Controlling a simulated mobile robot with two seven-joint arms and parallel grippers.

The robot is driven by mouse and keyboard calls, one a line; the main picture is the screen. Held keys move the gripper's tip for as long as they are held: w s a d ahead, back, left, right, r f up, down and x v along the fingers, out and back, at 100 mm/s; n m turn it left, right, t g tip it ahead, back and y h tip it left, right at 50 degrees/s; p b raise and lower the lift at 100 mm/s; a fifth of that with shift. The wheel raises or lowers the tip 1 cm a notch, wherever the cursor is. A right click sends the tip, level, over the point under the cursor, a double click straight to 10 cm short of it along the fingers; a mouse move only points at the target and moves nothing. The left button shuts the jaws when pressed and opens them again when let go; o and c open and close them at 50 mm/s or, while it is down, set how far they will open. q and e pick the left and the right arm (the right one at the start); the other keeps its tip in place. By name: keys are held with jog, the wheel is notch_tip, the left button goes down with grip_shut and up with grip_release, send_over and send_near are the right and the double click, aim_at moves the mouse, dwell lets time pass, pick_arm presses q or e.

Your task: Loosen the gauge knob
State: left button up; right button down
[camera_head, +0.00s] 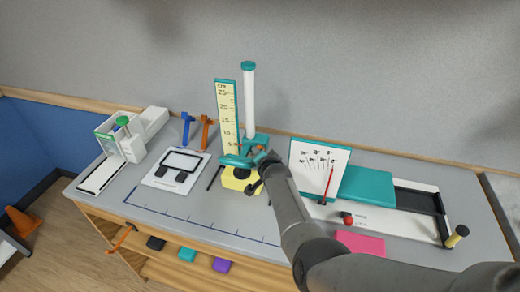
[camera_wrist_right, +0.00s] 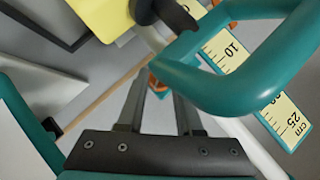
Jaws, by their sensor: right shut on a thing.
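The height gauge stands at the back middle of the table in the head view, with a yellow centimetre scale (camera_head: 227,115), a white post (camera_head: 248,100) with a teal cap, and a teal carriage (camera_head: 238,160) low on the scale. The carriage also shows large in the right wrist view (camera_wrist_right: 220,95). An orange knob (camera_wrist_right: 158,84) sits between the fingertips of my right gripper (camera_head: 264,162), which is shut on it. The arm hides part of the gauge's right side in the head view. My left gripper is not in view.
A yellow block (camera_head: 236,183) lies under the carriage. A white board with a red pointer (camera_head: 327,185) and a teal block (camera_head: 368,187) stand to the right. A white device (camera_head: 130,145), blue clamp (camera_head: 187,128) and orange clamp (camera_head: 205,132) are left.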

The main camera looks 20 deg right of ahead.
dwell(0.3)
jog(key=c, duration=0.6)
grip_release()
jog(key=shift+o, duration=0.2)
